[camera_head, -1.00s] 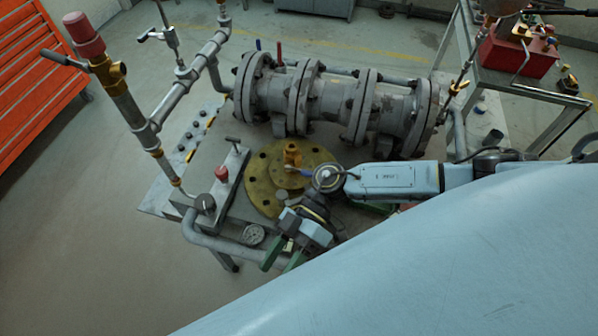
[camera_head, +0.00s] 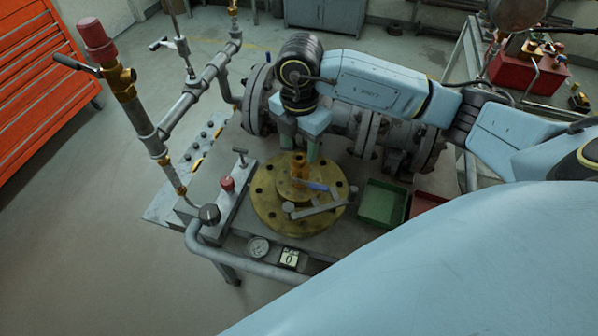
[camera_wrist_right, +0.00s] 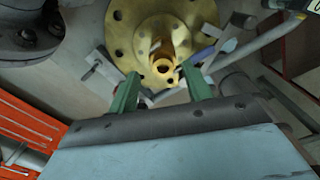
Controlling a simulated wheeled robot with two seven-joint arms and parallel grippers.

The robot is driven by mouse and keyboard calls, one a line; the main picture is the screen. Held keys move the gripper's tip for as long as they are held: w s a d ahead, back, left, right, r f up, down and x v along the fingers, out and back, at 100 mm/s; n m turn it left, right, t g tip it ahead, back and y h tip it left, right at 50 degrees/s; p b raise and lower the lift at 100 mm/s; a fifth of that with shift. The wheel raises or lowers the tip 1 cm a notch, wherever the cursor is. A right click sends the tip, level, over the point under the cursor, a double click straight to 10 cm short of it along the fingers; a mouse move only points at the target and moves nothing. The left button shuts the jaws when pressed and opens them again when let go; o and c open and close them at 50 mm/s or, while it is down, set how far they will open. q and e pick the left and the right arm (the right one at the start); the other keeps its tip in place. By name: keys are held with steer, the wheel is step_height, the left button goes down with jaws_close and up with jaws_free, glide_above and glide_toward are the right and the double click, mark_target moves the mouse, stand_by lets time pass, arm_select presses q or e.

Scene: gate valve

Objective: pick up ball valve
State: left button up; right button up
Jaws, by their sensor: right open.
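The ball valve (camera_head: 299,167) is a small brass fitting with a blue lever (camera_head: 318,186). It stands upright on a round brass flange (camera_head: 268,208) on the workbench. My right gripper (camera_head: 301,152) points down just behind and above the valve, with its green fingers apart. In the right wrist view the valve's open brass end (camera_wrist_right: 163,66) shows between the two green fingertips (camera_wrist_right: 158,82), with no clear contact. The blue lever lies near the right-hand finger there. My left gripper is not in view.
A grey flanged pipe assembly (camera_head: 258,98) lies behind my right gripper. A grey lever bar (camera_head: 315,209) rests on the flange. A green tray (camera_head: 380,204) and a red tray (camera_head: 427,203) are to the right. Vertical piping with a red cap (camera_head: 97,38) stands at left.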

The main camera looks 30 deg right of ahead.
mark_target(299, 165)
steer(key=f, duration=0.6)
steer(key=shift+s+a+f, duration=0.2)
steer(key=shift+s+f, duration=0.05)
jaws_close()
